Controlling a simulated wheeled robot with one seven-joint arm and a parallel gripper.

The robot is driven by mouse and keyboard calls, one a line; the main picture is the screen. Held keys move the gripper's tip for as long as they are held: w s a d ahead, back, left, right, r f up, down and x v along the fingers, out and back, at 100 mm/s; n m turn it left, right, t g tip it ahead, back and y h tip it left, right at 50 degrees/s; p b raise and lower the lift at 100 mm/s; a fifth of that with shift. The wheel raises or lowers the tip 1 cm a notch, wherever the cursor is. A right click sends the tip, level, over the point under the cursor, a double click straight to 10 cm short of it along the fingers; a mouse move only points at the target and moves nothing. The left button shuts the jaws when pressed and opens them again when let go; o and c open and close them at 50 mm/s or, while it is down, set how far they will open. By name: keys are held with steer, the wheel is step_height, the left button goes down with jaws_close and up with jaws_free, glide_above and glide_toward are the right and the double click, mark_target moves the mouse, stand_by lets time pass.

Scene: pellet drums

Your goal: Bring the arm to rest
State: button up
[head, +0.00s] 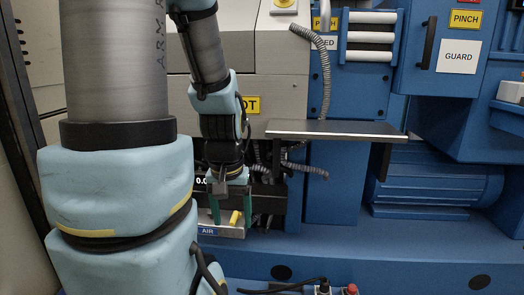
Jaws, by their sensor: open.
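My arm comes down from the top left of the head view and bends to a wrist near the picture's middle. My gripper (230,218) hangs at its end and points down. Its two green fingers stand apart, so it is open. A small yellow piece (235,217) shows between the fingers. I cannot tell whether it touches them, but the jaws are not shut on it. Just below is a grey unit with a blue AIR label (208,231). My arm hides part of what lies behind it.
A dark flat shelf (338,129) juts out right of my wrist. Grey corrugated hoses (324,75) hang by it. A blue machine with a GUARD box (458,56) and a ribbed motor (435,185) fills the right. A box with a red button (352,289) sits at the bottom edge.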

step_height(320, 180, up, 26)
steer(key=p, duration=2.4)
steer(key=shift+r, duration=0.2)
